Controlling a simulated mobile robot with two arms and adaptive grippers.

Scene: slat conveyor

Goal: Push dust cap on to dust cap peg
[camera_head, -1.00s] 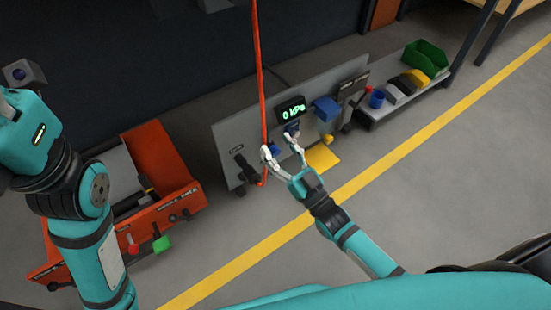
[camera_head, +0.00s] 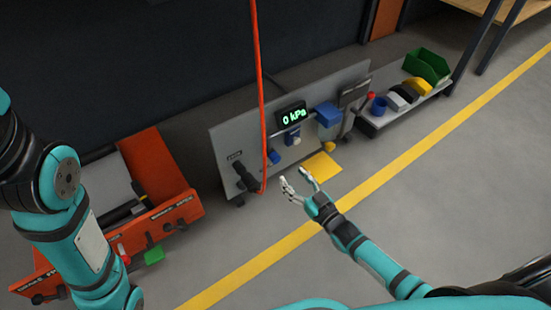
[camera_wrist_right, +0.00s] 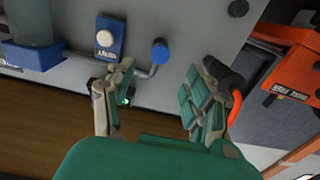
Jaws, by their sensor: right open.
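A blue round cap (camera_head: 274,157) sits on the grey panel (camera_head: 225,133). In the right wrist view the blue cap (camera_wrist_right: 160,50) is at the end of a bent grey pipe. Beside it is a blue plate with a pale round knob (camera_wrist_right: 105,38), also on the panel in the head view (camera_head: 294,138). I cannot tell which part is the dust cap peg. My right gripper (camera_head: 294,180) is open and empty in front of the panel, clear of both; its spread fingers also show in the wrist view (camera_wrist_right: 160,90). My left gripper is out of view.
A red hose (camera_head: 258,90) hangs down to a black coupling (camera_head: 245,178) at the panel's left. A display (camera_head: 291,114) reads 0 kPa. A blue tray (camera_head: 327,112) is on the panel. An orange cart (camera_head: 155,165) stands left, a bin shelf (camera_head: 375,125) right.

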